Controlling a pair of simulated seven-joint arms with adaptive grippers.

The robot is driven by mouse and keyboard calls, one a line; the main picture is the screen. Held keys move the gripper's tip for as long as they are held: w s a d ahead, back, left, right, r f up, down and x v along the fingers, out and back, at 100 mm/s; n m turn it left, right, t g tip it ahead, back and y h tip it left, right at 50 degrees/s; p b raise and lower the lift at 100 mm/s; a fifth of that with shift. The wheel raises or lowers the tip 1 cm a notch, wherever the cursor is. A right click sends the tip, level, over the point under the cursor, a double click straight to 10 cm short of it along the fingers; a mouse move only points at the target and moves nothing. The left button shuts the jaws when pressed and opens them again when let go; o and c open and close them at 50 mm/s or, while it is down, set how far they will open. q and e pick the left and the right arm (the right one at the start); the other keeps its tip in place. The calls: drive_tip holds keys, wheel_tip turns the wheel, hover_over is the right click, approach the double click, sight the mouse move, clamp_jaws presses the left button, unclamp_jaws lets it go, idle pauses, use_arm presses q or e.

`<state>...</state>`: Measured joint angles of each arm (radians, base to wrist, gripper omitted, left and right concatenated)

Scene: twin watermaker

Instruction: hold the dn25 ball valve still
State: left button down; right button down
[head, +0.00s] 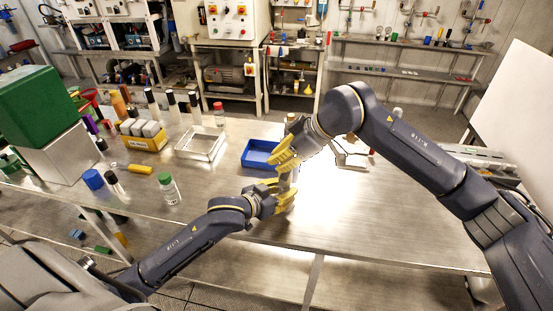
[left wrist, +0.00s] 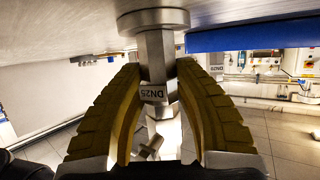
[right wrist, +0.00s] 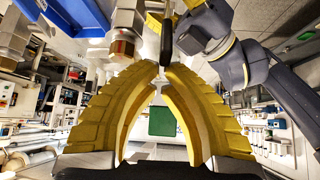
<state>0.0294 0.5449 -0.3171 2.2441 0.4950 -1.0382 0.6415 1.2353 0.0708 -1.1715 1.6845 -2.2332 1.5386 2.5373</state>
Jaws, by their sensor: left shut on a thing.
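The DN25 ball valve (left wrist: 155,55) is a metal body with a hex part and a "DN25" label, seen in the left wrist view. My left gripper (head: 281,194) is shut around it, with one yellow finger on each side. My right gripper (head: 286,152) is just above the left one in the head view. In the right wrist view its yellow fingertips (right wrist: 162,68) are close together with a narrow gap. A thin black piece (right wrist: 167,35) ends at that gap; I cannot tell whether it is gripped. The grippers hide most of the valve in the head view.
A blue tray (head: 250,154) lies just behind the grippers. The steel tabletop (head: 370,215) is clear at the front right.

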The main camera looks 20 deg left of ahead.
drive_tip(key=d+y, duration=0.3)
drive_tip(key=y, duration=0.1)
drive_tip(key=shift+w+d+f, duration=0.15)
drive_tip(key=shift+d+f, duration=0.2)
drive_tip(key=shift+f, duration=0.05)
drive_tip(key=d+f+y, duration=0.5)
drive_tip(key=d+y, duration=0.1)
drive_tip(key=y, duration=0.3)
drive_tip(key=shift+w+f+g, duration=0.2)
drive_tip(key=shift+w+g, duration=0.05)
drive_tip(key=shift+g, duration=0.15)
drive_tip(key=shift+f, duration=0.1)
